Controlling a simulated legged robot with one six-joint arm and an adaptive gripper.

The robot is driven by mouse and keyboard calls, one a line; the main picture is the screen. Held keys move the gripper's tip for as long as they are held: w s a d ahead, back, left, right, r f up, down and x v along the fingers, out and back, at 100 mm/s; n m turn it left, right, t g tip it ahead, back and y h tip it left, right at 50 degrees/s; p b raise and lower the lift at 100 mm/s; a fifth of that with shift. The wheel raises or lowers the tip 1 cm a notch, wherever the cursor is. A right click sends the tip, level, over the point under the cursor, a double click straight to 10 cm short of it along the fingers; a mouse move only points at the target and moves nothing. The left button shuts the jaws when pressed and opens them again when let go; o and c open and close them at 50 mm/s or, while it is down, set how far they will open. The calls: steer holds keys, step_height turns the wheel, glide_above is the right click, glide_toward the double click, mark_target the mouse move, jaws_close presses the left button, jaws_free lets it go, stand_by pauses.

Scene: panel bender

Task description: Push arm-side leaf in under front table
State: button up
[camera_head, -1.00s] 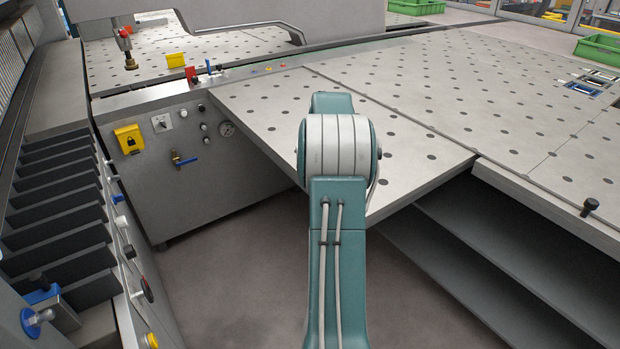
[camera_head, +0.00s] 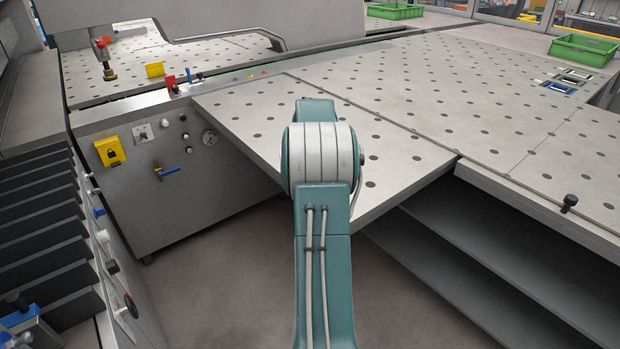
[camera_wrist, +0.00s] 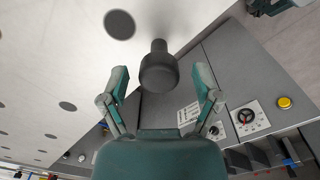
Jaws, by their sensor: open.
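The leaf (camera_head: 255,115) is a light, perforated panel that juts out from the perforated front table (camera_head: 500,110), with open space below it. My arm crosses in front of the leaf and hides part of it; my gripper is hidden in the head view. In the wrist view my gripper (camera_wrist: 162,72) is open, one finger on each side of a dark round knob (camera_wrist: 158,73). The knob stands at the edge of a perforated panel (camera_wrist: 60,60), apparently the leaf. I cannot tell whether the fingers touch the knob.
A grey cabinet (camera_head: 200,185) with a yellow lock box (camera_head: 109,151) and gauge stands left. Dark shelves (camera_head: 480,260) lie under the front table. A second black knob (camera_head: 569,203) sits at its front edge. Grey floor (camera_head: 230,280) is clear between. A green crate (camera_head: 583,49) is far right.

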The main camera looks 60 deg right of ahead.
step_height(320, 180, up, 12)
steer(key=shift+f, duration=0.15)
stand_by(0.6)
